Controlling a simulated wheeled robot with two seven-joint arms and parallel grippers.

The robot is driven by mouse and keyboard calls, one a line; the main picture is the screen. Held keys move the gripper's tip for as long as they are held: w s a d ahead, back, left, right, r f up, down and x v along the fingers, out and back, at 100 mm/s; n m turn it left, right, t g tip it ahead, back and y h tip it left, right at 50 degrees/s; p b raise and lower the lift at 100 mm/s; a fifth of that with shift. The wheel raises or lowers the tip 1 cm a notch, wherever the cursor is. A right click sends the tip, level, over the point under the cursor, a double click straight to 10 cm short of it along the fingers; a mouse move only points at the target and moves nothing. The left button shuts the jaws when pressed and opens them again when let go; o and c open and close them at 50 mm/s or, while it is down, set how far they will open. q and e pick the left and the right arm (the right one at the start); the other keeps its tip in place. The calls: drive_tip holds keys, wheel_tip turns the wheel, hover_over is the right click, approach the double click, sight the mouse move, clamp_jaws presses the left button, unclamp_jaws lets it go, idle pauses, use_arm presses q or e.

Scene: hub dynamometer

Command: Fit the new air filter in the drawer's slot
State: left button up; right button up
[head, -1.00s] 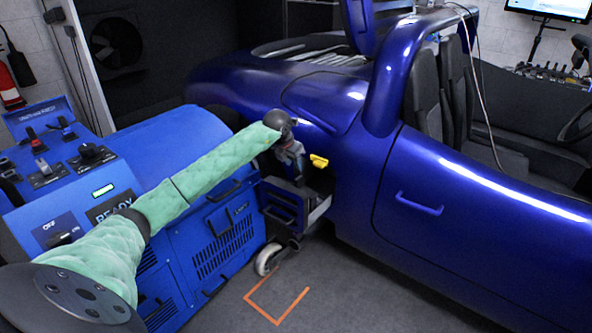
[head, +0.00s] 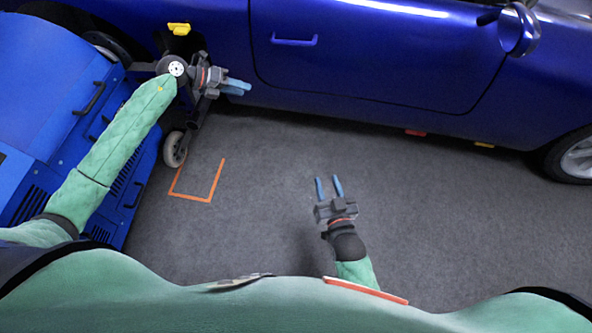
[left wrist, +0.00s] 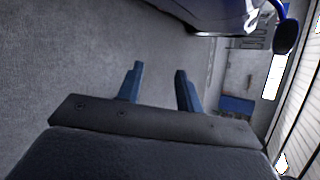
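I see no air filter in these frames, and I cannot make out an open drawer or its slot. The blue cabinet (head: 60,150) stands at the left in the head view, with a black handle (head: 90,98) and vents on its side. My left gripper (head: 238,86) is beside the car's lower side, pointing right, with blue fingers. The left wrist view shows its fingers (left wrist: 160,80) apart with nothing between them. My right gripper (head: 328,182) is low over the grey floor near the middle, its two blue fingers apart and empty.
The blue car (head: 370,60) spans the back, with a yellow piece (head: 179,28) near my left wrist. A caster wheel (head: 175,150) stands by the cabinet, near an orange floor marking (head: 197,198). The floor (head: 450,210) at right is clear.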

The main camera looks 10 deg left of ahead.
use_arm(q)
drive_tip(key=s+d+n+t+h, duration=0.65)
drive_tip(key=s+d+n, duration=0.4)
drive_tip(key=d, duration=0.55)
drive_tip(key=s+d+f+n+t+y, duration=0.2)
drive_tip(key=s+f+n+y, duration=0.3)
drive_tip(key=n, duration=0.7)
drive_tip(key=s+d+f+n+t+y, duration=0.2)
drive_tip(key=s+f+n+t+y, duration=0.2)
drive_tip(key=s+n, duration=0.5)
drive_tip(key=f+n+y, duration=0.1)
drive_tip(key=n+y, duration=0.1)
drive_tip(key=n, duration=0.1)
drive_tip(key=shift+d+y, duration=0.2)
drive_tip(key=shift+y, duration=0.15)
drive_tip(key=shift+n, duration=0.25)
